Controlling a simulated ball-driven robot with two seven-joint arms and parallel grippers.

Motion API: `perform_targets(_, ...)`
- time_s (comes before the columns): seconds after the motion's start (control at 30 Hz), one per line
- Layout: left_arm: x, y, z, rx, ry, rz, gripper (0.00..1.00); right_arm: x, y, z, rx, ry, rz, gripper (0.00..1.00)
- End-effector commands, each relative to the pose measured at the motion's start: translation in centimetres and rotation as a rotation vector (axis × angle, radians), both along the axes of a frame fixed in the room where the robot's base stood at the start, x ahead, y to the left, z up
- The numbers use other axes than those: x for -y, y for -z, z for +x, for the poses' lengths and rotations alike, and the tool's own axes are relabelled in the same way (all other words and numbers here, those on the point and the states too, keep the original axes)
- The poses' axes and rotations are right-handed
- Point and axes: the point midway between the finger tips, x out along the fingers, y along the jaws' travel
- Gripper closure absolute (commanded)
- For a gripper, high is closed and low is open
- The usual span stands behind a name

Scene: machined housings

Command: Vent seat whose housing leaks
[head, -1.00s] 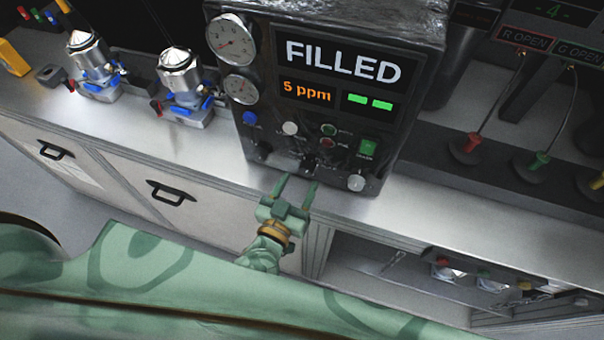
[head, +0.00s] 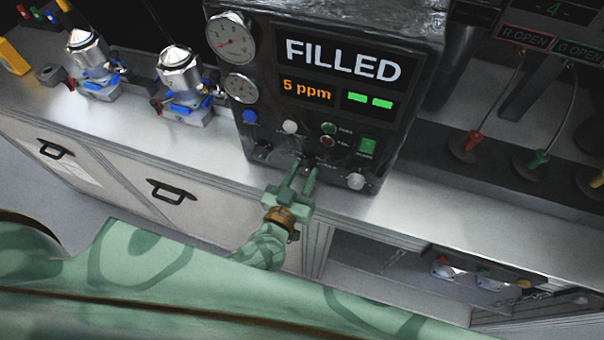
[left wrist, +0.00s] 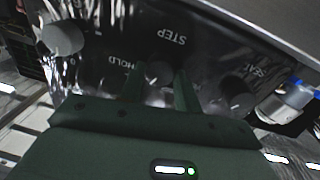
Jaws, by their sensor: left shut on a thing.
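The dark leak-test box (head: 262,75) shows "FILLED", "5 ppm" and two green bars. My left gripper (head: 303,172) is at the lower edge of its panel, its fingers nearly together on the middle dark knob (head: 310,160). In the left wrist view the fingers (left wrist: 158,82) stand either side of this knob (left wrist: 157,71), with "STEP" and "HOLD" lettered nearby. A separate dark knob (head: 262,149) sits to the left; its label in the left wrist view looks like "SEAT". Two metal housings (head: 179,70) (head: 88,50) sit on blue-clamped seats at the left. My right gripper is out of view.
Two round gauges (head: 231,36) (head: 241,87) sit on the box's left side. A pale knob (head: 356,181) is at the panel's lower right. Red (head: 475,140) and green (head: 538,159) cabled plugs stand at the right. The counter (head: 225,150) is clear in front of the housings.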

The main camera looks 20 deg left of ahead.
Motion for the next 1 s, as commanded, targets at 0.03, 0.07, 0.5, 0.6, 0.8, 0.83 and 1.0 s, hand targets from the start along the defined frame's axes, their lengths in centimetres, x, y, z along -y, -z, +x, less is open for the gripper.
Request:
perform_targets(0.03, 0.0, 0.0, 0.0, -0.001, 0.001, -0.01, 0.9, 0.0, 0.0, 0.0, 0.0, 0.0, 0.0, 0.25)
perform_targets(0.07, 0.0, 0.0, 0.0, -0.001, 0.001, -0.02, 0.9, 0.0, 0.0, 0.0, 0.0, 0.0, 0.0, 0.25)
perform_targets(0.5, 0.0, 0.2, 0.0, -0.011, 0.0, -0.335, 0.9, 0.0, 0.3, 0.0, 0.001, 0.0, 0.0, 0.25)
perform_targets(0.6, 0.0, 0.2, 0.0, -0.015, 0.001, -0.431, 0.9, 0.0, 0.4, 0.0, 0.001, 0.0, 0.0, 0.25)
perform_targets(0.8, 0.0, 0.3, 0.0, -0.021, 0.0, -0.62, 0.9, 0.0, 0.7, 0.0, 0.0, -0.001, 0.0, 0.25)
perform_targets(0.83, 0.0, 0.3, 0.0, -0.022, 0.0, -0.649, 0.9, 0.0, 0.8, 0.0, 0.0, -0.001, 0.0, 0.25)
perform_targets(1.0, 0.0, 0.4, 0.0, -0.028, 0.0, -0.81, 0.9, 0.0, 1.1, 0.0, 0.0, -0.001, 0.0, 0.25)
